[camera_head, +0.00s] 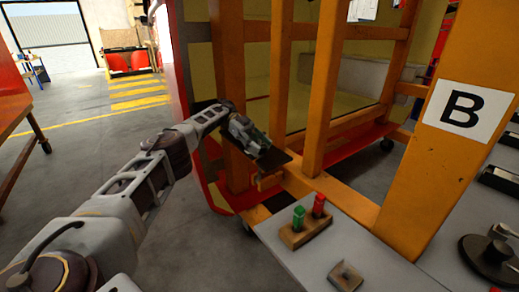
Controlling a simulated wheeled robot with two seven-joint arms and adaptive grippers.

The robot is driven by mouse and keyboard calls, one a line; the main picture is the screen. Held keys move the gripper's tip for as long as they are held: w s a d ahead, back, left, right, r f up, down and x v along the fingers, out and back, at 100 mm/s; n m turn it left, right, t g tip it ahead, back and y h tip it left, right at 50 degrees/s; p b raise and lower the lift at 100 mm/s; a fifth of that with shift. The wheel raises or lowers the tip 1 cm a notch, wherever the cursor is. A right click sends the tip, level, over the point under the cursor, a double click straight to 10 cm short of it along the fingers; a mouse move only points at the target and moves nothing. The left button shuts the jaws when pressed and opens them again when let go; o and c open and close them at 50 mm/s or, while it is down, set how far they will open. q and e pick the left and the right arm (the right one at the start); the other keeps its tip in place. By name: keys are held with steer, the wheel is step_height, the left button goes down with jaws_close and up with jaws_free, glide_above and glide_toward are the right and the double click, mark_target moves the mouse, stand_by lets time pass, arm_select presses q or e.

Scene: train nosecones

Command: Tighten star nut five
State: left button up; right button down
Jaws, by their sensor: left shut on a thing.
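My left arm reaches in from the left, and its gripper (258,146) is at the lower part of the orange frame (283,90), beside a dark plate (276,160). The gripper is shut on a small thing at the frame. The fingers and the dark plate hide most of it; it appears to be a star nut, but its shape and number cannot be made out. My right gripper is out of view.
An orange post with a "B" sign (463,109) stands at the right. Open floor lies left.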

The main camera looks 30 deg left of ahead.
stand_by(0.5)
arm_select(q)
steer(key=o, duration=1.1)
steer(key=shift+c, duration=0.2)
steer(key=shift+r, duration=3.9)
steer(key=shift+d+r, duration=0.15)
steer(key=shift+r, duration=0.2)
steer(key=shift+r, duration=0.7)
